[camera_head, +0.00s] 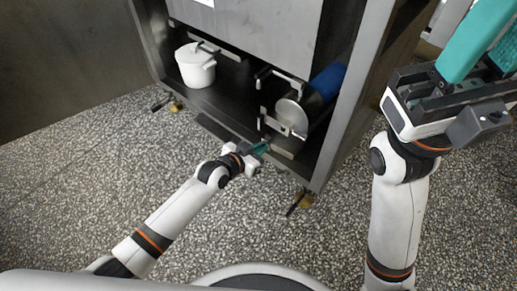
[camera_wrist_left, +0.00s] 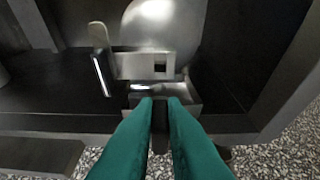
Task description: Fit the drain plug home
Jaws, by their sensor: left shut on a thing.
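My left gripper (camera_head: 262,148) reaches low into the open front of a steel cabinet. Its teal fingers also show in the left wrist view (camera_wrist_left: 160,101), shut on a dark narrow piece (camera_wrist_left: 160,118), which may be the drain plug. The fingers hide most of it. The fingertips are right in front of a small steel block (camera_wrist_left: 188,103) below a bracket with a square hole (camera_wrist_left: 135,66). I cannot tell whether the piece is in an opening. My right gripper (camera_head: 485,48) is raised at the upper right, its fingertips cut off by the frame.
A steel drum (camera_head: 292,115) with a blue part (camera_head: 328,80) behind sits above the block. A white lidded pot (camera_head: 195,68) stands left on the cabinet floor. The cabinet's right side wall (camera_head: 345,110) is close. The speckled floor in front is clear.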

